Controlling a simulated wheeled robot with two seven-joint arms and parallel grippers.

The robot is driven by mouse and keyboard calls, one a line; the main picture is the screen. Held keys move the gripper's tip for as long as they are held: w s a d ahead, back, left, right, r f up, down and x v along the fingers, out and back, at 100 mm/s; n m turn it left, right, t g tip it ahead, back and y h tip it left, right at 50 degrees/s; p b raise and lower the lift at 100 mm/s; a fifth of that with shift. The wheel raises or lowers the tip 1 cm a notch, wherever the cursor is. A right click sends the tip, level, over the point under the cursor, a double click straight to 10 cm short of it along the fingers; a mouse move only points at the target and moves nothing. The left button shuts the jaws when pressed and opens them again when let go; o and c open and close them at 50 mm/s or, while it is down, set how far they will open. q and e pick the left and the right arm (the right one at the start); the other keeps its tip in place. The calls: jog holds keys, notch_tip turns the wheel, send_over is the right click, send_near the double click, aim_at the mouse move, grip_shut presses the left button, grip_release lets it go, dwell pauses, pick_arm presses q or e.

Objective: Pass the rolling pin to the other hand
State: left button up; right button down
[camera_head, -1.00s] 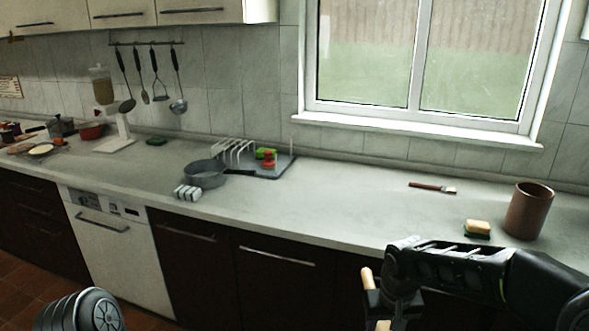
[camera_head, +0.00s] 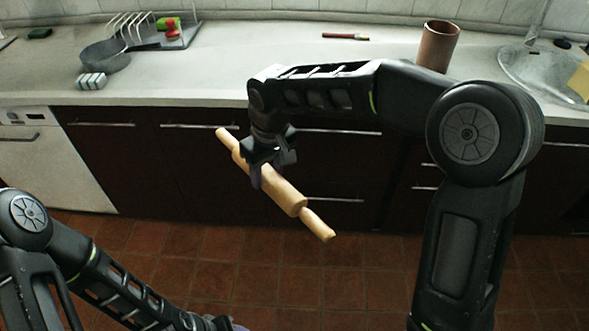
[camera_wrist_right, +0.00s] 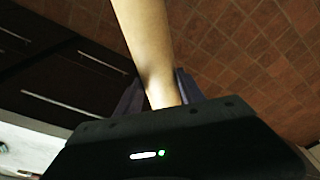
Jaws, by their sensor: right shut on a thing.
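The wooden rolling pin (camera_head: 285,192) hangs in the air in front of the dark cabinets, tilted down to the right in the head view. My right gripper (camera_head: 261,172) is shut on its body, nearer the upper-left handle. In the right wrist view the pin (camera_wrist_right: 147,45) runs up from between the fingers (camera_wrist_right: 158,92). The pin's lower-right handle is free. My left arm comes in at the lower left of the head view. Its gripper (camera_head: 222,324) is only just in frame at the bottom edge, apart from the pin, and its jaws are cut off.
The counter (camera_head: 220,62) runs behind the pin, with a grey pan (camera_head: 105,54), a dish rack (camera_head: 180,38), a brush (camera_head: 345,36) and a brown pot (camera_head: 438,46). A sink (camera_head: 540,70) is at the right. The space above the tiled floor (camera_head: 270,265) is clear between my arms.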

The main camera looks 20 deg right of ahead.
jog(key=a+r+n, duration=0.2)
jog(key=a+n, duration=0.1)
jog(key=a, duration=0.3)
jog(key=shift+a, duration=0.35)
jog(key=shift+r, duration=0.1)
